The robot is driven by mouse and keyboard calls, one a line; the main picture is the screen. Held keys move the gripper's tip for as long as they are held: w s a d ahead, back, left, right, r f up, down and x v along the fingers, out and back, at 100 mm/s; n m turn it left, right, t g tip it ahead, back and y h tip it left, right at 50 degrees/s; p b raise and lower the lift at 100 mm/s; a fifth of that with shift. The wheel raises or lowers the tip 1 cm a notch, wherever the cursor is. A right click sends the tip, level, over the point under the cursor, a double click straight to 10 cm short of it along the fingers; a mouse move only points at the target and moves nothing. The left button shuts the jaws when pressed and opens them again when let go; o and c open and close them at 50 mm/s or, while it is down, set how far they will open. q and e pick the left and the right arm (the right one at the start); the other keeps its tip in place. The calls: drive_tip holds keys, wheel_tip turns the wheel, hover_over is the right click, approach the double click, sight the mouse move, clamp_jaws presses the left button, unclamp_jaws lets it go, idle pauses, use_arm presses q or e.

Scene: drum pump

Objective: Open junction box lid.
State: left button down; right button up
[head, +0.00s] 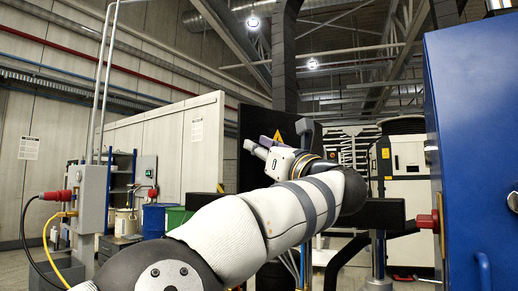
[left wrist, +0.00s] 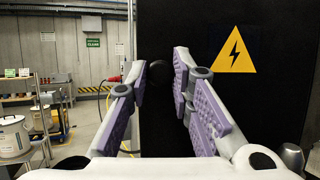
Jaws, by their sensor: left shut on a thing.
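The junction box lid (left wrist: 260,100) is a black panel with a yellow lightning-bolt warning triangle (left wrist: 233,55). In the head view the dark panel (head: 249,172) stands beyond my left arm, partly hidden by it. My left gripper (left wrist: 162,74) has purple-padded fingers, one on each side of a dark round knob (left wrist: 158,73) on the panel, and is shut on it. Exact finger contact is hard to see against the black. My right gripper is not in view.
A blue cabinet (head: 475,150) with a red connector stands close at the right. A grey post box (head: 90,195) with a red plug and cables stands at the left. Blue and green drums (head: 178,217) stand behind. Shelves (left wrist: 45,95) and open floor show left of the panel.

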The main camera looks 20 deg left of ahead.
use_arm(q)
drive_tip(key=c, duration=1.4)
unclamp_jaws()
drive_tip(key=shift+c, duration=0.2)
drive_tip(key=v, duration=1.2)
